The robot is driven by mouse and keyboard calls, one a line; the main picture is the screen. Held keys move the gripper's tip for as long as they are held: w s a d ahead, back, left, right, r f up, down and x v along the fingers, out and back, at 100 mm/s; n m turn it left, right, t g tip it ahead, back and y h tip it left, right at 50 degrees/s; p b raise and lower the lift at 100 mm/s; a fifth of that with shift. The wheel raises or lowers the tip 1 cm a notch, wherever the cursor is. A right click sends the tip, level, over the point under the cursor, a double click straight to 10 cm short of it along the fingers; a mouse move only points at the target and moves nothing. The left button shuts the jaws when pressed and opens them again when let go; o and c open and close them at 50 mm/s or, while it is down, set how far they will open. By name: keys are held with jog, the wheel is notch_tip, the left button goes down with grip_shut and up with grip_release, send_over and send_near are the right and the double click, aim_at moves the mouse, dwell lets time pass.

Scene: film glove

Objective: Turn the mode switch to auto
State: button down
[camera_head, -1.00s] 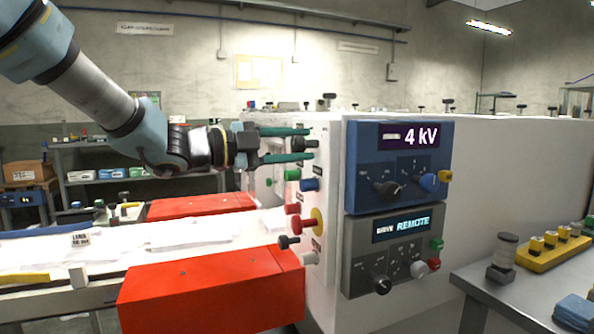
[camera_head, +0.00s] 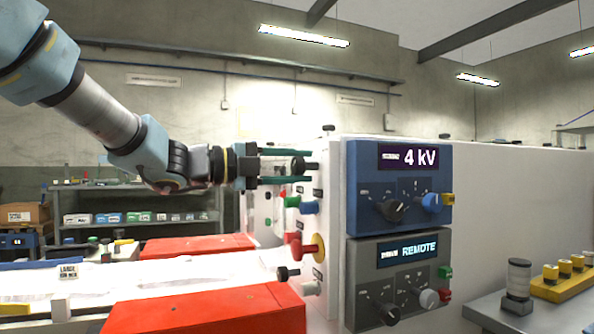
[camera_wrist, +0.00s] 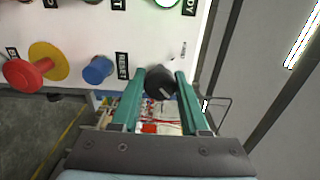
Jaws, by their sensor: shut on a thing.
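My gripper (camera_head: 287,167) has two green fingers, at the upper part of the white machine's left panel (camera_head: 323,225). In the wrist view my gripper (camera_wrist: 161,90) is shut on a black round knob (camera_wrist: 160,82) with a pale pointer line. I take this knob for the mode switch, but its label is hidden or too small to read. The knob's end (camera_head: 311,166) also shows at the fingertips in the head view. The word auto cannot be made out.
A blue button (camera_wrist: 98,70) and a red mushroom button (camera_wrist: 28,74) on a yellow disc sit beside the knob. On the machine's front are a blue 4 kV panel (camera_head: 399,187) and a grey REMOTE panel (camera_head: 399,280). Orange-red guards (camera_head: 205,309) flank the conveyor below.

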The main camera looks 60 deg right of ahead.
jog(key=shift+c, duration=2.1)
grip_release()
jog(key=v, duration=1)
jog(key=shift+w+a, duration=0.2)
jog(key=shift+a, duration=0.15)
